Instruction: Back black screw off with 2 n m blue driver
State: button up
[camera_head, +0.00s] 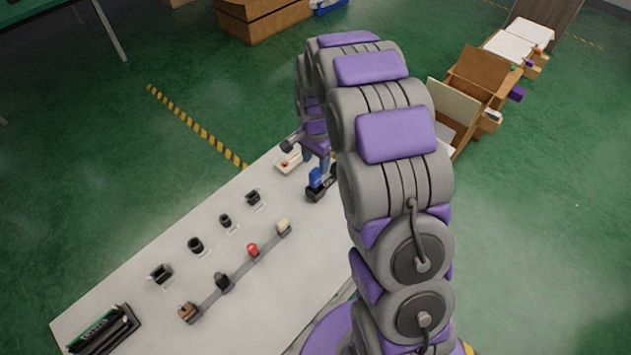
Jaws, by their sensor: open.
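The black screw (221,281) appears as a small dark piece on a grey rail (238,265), between a brown piece (188,312) and a red piece (252,249). The blue driver (317,177) stands in a black holder (318,194) near the table's far right end. My gripper (323,160) is open, just above or around the top of the blue driver. My arm partly covers it, and I cannot tell whether the fingers touch the driver. The driver's tip is hidden in the holder.
The white table (255,310) also bears a row of black holders (195,244), a cream piece (283,227) on the rail, a black tray (115,335) with a green item, and a pale plate (288,160). Wooden fixtures (470,80) stand beyond on the right.

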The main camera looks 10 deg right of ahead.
aim_at(315, 177)
notch_tip(315, 177, down, 2)
jog(key=shift+f, duration=0.25)
jog(key=shift+s+a+f+b, duration=0.1)
jog(key=shift+f+b, duration=0.75)
jog(key=shift+f, duration=1.9)
grip_shut()
